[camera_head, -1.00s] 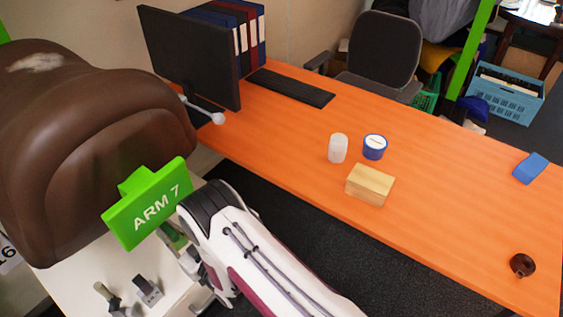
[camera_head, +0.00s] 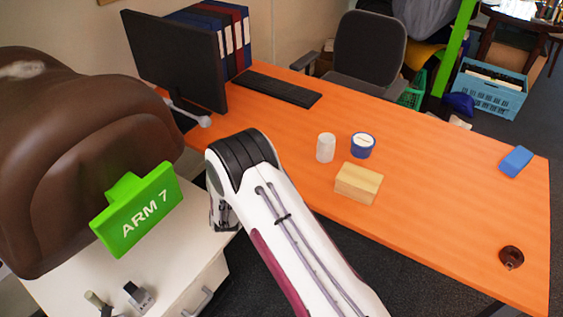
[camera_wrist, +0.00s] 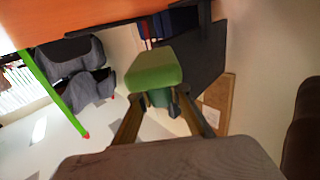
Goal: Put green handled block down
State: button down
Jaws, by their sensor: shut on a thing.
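In the wrist view the green handled block (camera_wrist: 154,70) sits at the end of my gripper (camera_wrist: 158,100). The two fingers close from both sides on the darker green part below its wide top. The block is held in the air and tilted in this view. In the head view only a bit of my gripper (camera_head: 222,213) shows below the white arm, above the white cabinet (camera_head: 185,260). The block is hidden there behind my arm.
A brown saddle (camera_head: 75,160) and a green "ARM 7" sign (camera_head: 138,210) stand at the left. The orange table (camera_head: 430,190) carries a wooden block (camera_head: 358,184), a white cylinder (camera_head: 326,148), a blue-rimmed round container (camera_head: 362,145), a monitor (camera_head: 180,62) and a keyboard (camera_head: 278,89).

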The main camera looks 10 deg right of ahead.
jog(key=w+d+m+g+h, duration=0.1)
jog(key=d+m+h, duration=0.3)
jog(key=d, duration=0.5)
jog(key=w+d+r+m+g+h, duration=0.1)
jog(key=w+d+m+g+h, duration=0.1)
jog(key=d+m+g+h, duration=0.2)
jog(key=d+h, duration=0.3)
jog(key=d, duration=0.3)
jog(key=shift+r+h, duration=0.3)
jog(key=shift+h, duration=0.1)
jog(key=shift+d+f, duration=0.1)
jog(key=shift+f, duration=3.05)
jog(key=shift+f, duration=1.85)
jog(key=shift+f, duration=0.15)
